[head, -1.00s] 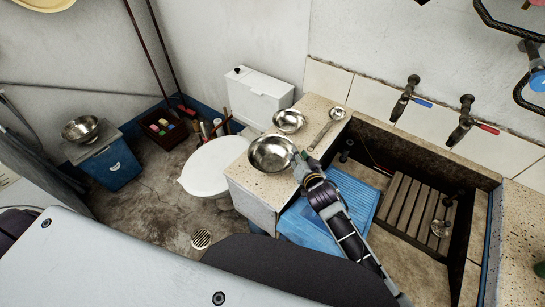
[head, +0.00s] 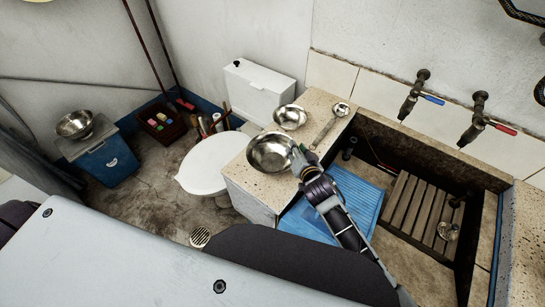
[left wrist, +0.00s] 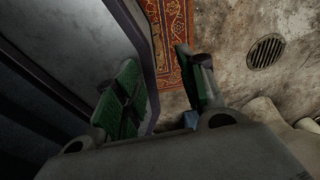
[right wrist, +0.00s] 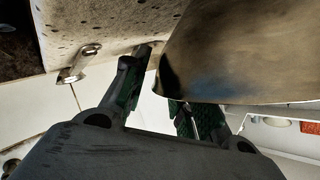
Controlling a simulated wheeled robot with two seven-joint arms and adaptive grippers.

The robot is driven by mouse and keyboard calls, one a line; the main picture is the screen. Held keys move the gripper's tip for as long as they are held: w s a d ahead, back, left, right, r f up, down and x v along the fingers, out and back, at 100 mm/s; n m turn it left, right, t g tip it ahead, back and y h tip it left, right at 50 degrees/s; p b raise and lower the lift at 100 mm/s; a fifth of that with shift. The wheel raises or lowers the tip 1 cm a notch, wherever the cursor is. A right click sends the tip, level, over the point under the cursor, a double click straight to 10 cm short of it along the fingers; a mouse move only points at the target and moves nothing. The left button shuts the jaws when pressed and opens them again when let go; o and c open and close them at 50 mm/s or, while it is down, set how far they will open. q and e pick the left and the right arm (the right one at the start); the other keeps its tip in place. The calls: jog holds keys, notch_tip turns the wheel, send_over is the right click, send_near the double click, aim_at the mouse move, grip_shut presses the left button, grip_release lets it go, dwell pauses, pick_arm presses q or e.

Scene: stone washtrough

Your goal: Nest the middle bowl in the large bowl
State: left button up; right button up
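A shiny metal bowl (head: 270,153) stands at the counter's near left corner and looks the largest of the three. A smaller-looking metal bowl (head: 289,117) stands behind it. A third metal bowl (head: 75,125) sits on a blue bin at far left. Which is the middle bowl is hard to tell. My right gripper (head: 297,157) is at the right rim of the front bowl. In the right wrist view its fingers (right wrist: 160,80) are apart, and the bowl (right wrist: 235,50) hides one fingertip; contact is unclear. My left gripper (left wrist: 160,62) is open and empty above the floor.
A ladle (head: 329,125) lies on the stone counter (head: 243,177) right of the bowls. The sink with a blue washboard (head: 355,195) and wooden slats (head: 413,208) is to the right, below two taps. A white toilet (head: 208,165) stands left of the counter.

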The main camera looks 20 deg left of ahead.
jog(key=shift+c, duration=1)
grip_shut()
notch_tip(320, 180, up, 9)
jog(key=shift+r, duration=0.45)
pick_arm(q)
jog(key=shift+w+r, duration=0.3)
jog(key=shift+w, duration=0.5)
pick_arm(e)
jog(key=shift+r, duration=0.1)
pick_arm(q)
jog(key=shift+s, duration=0.15)
pick_arm(e)
jog(key=shift+r, duration=0.1)
